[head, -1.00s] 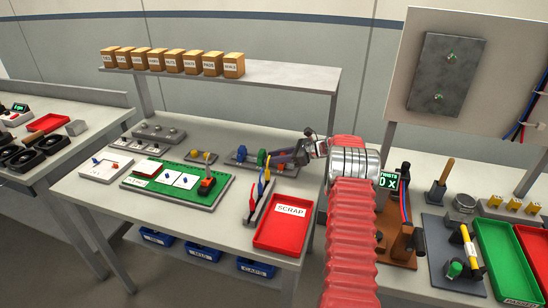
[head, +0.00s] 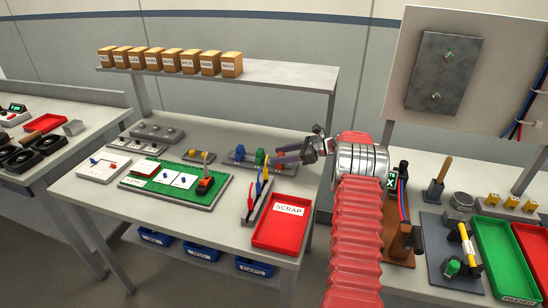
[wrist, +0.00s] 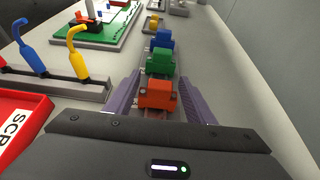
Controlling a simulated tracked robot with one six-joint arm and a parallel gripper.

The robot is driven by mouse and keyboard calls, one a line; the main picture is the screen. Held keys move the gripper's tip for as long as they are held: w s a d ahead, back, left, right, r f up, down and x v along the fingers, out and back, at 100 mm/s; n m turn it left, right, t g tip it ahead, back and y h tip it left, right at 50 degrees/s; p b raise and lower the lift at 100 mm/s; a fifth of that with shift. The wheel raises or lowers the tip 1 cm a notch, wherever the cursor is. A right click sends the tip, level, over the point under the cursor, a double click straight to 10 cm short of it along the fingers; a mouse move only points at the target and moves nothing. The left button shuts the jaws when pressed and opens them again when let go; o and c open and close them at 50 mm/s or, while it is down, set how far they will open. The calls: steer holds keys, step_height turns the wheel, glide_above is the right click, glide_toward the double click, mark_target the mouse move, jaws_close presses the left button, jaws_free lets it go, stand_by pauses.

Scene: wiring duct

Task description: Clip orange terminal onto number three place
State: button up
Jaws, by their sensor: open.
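An orange terminal (wrist: 157,95) is nearest in the wrist view. A green terminal (wrist: 160,62) and a blue terminal (wrist: 161,40) stand beyond it in a row on a rail. My gripper (wrist: 158,92) is open, with one purple-grey finger on each side of the orange terminal; I cannot tell whether they touch it. In the head view my gripper (head: 280,158) is at the right end of this row, beside the green terminal (head: 260,157) and blue terminal (head: 239,152). The orange terminal is hidden there. No place numbers are legible.
A rack of blue, yellow and red hooked tools (head: 257,198) stands in front of the row, left of the red SCRAP tray (head: 284,235). A green board (head: 150,186) lies further left. A small plate with yellow parts (head: 199,154) lies beyond the blue terminal.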

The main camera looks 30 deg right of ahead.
steer(key=v, duration=1)
stand_by(0.7)
steer(key=s+a+r+n+g+h, duration=0.1)
steer(key=s+a+r+n+g, duration=0.25)
steer(key=a, duration=0.65)
steer(key=s+a+r+n+h, duration=0.1)
steer(key=s+a+r+n, duration=0.2)
steer(key=a+r+n, duration=0.45)
steer(key=s+a+r+n+g+h, duration=0.1)
steer(key=s+a+r+g, duration=0.2)
steer(key=a, duration=0.8)
steer(key=s+a+r+n+h, duration=0.3)
steer(key=s+a+n, duration=0.5)
steer(key=s, duration=0.4)
steer(key=s+a+f+n+t+h, duration=0.1)
steer(key=s+a+f+n, duration=0.1)
steer(key=s, duration=0.5)
steer(key=s+a+f+n+t+h, duration=0.1)
steer(key=s+a+n+h, duration=0.1)
steer(key=s+n, duration=0.3)
steer(key=shift+s+a+f+n, duration=0.3)
steer(key=shift+s+a+f, duration=0.1)
steer(key=shift+s, duration=0.5)
